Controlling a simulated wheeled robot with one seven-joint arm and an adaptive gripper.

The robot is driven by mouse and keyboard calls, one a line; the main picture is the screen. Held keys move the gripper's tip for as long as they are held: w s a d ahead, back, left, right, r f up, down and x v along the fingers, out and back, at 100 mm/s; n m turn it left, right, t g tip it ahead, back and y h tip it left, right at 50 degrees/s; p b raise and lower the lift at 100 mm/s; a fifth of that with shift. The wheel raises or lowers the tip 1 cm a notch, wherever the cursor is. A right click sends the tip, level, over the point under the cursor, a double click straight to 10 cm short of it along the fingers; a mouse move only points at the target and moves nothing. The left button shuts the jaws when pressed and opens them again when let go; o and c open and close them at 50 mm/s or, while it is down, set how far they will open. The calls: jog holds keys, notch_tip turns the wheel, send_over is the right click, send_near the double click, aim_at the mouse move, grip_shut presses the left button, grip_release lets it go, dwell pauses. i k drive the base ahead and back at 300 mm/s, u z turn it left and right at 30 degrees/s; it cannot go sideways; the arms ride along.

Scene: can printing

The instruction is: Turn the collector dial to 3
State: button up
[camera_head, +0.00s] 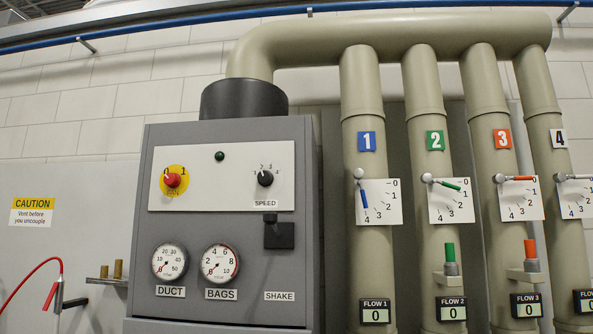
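A grey collector cabinet (220,310) carries a white panel. The black SPEED dial (265,178) sits on the right of this panel, with small numbers over it. Its pointer is too small to read surely. A red rotary switch (172,180) on a yellow disc marked 0 and 1 is to its left. A dark green lamp (219,156) is between and above them, looking unlit. My gripper is not in view.
Two gauges, DUCT (170,263) and BAGS (221,263), and a black box (279,235) are below the panel. Numbered pipes with lever scales (379,203) stand to the right. Space before the panel looks clear.

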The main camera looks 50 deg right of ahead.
aim_at(266, 178)
jog(key=k, duration=0.3)
jog(key=z, duration=0.75)
